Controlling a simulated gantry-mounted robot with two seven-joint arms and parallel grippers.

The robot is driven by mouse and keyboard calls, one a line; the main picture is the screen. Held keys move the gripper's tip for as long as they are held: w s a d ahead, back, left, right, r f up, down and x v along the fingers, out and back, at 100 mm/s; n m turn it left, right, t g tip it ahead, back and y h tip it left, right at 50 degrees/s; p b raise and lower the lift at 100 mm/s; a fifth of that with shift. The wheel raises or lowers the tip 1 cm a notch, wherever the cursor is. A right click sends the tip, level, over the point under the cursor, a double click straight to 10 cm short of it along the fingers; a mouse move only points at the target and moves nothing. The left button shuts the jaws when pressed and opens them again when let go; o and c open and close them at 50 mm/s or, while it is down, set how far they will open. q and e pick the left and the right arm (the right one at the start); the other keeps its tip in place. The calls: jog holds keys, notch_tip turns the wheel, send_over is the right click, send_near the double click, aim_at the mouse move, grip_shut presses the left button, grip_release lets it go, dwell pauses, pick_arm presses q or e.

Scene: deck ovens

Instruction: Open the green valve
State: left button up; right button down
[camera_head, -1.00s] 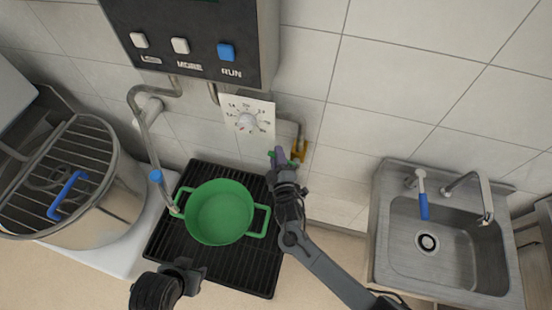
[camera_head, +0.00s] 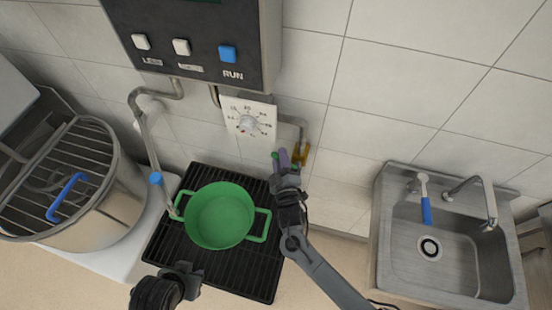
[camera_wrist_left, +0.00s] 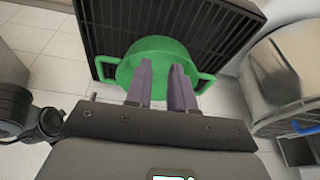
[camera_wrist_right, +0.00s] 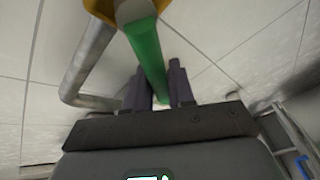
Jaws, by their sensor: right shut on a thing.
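The green valve handle (camera_wrist_right: 148,52) is a long green lever on a yellow valve body (camera_wrist_right: 115,12) in the right wrist view. In the head view the yellow body (camera_head: 302,153) sits on the pipe at the wall, right of the dial. My right gripper (camera_head: 287,162) is at the valve; its fingers (camera_wrist_right: 160,88) are shut on the green lever, which runs between them. Part of the lever is hidden by the fingers. My left gripper (camera_head: 190,276) is near the green pot, and its fingers stand apart with nothing between them in the left wrist view (camera_wrist_left: 161,72).
A green pot (camera_head: 219,217) stands on the black grate (camera_head: 259,278). A control box with a RUN button (camera_head: 228,53) and a dial plate (camera_head: 248,121) hang above. A large steel pot (camera_head: 118,207) is on the left, a sink (camera_head: 458,276) on the right. Tiled wall lies behind.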

pick_arm(q)
jog(key=w+f+n+t, duration=0.1)
jog(key=w, duration=0.2)
jog(key=w+d+f+n+t, duration=0.1)
jog(key=w, duration=0.2)
jog(key=w+d+f+t+h, duration=0.1)
jog(key=w+f, duration=0.1)
jog(key=w, duration=0.1)
jog(key=shift+w+d+f+n, duration=0.1)
jog(key=shift+w+d+n, duration=0.1)
jog(key=shift+w+n, duration=0.2)
grip_shut()
jog(key=w+d+f+n+t+h, duration=0.1)
jog(key=w+d+n+t+h, duration=0.25)
jog(key=w, duration=0.35)
jog(key=w+d+f+n+t+h, duration=0.2)
jog(key=w+d+n+h, duration=0.15)
jog(key=w, duration=0.25)
jog(key=w+d+r+n+t+h, duration=0.5)
jog(key=w+d+r+n+h, duration=0.1)
jog(key=w+d+r+n, duration=0.1)
jog(key=shift+w+d+r+n, duration=0.15)
jog(key=shift+w+r+n, duration=0.75)
jog(key=shift+w+n, duration=0.6)
